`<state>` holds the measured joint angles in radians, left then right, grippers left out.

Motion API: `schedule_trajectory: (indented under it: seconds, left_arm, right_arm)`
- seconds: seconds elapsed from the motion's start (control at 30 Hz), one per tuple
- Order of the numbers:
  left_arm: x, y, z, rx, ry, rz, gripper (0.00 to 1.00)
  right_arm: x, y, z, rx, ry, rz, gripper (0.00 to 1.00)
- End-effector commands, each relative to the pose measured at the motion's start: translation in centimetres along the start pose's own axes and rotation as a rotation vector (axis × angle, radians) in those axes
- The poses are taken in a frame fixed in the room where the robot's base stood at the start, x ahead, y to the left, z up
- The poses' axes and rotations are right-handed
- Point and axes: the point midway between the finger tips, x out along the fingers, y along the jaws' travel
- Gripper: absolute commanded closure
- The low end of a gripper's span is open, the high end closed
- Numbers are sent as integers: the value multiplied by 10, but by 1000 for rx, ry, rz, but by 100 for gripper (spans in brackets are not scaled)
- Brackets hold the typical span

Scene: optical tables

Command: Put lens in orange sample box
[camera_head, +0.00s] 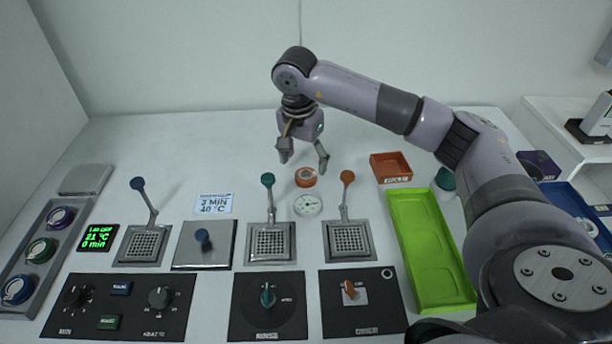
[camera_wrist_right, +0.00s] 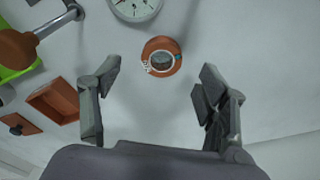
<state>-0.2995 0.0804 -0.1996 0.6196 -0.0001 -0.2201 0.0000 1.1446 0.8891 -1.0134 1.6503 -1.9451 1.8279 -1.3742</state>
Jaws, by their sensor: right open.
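The lens, an orange ring with a dark centre (camera_head: 305,177), sits on the white table just behind the white dial. It also shows in the right wrist view (camera_wrist_right: 161,55), ahead of the fingertips and roughly centred between them. My right gripper (camera_head: 303,162) is open and empty, pointing down above and slightly behind the lens. Its spread fingers also show in the right wrist view (camera_wrist_right: 157,78), apart from the lens. The orange sample box (camera_head: 391,168) stands open-topped to the right of the lens, and at the left in the right wrist view (camera_wrist_right: 52,102). My left gripper is out of view.
A round white dial (camera_head: 308,204) lies in front of the lens. Levers with orange (camera_head: 347,177) and teal (camera_head: 267,180) knobs rise nearby. A long green tray (camera_head: 430,245) lies at the right. A rack at the left holds several coloured round pieces. The table behind the levers is largely clear.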

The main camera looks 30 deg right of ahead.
Motion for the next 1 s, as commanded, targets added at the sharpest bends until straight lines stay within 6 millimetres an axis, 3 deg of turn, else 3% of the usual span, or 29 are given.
schedule_trajectory:
  seconds: [0.43, 0.7, 1.0]
  left_arm:
    - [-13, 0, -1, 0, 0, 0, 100]
    - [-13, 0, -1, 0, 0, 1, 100]
    - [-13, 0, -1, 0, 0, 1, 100]
  right_arm:
    - [51, -3, -6, 0, -1, 1, 32]
    - [53, -4, -6, -1, -1, -1, 32]
    - [53, -4, -6, 0, -1, -1, 52]
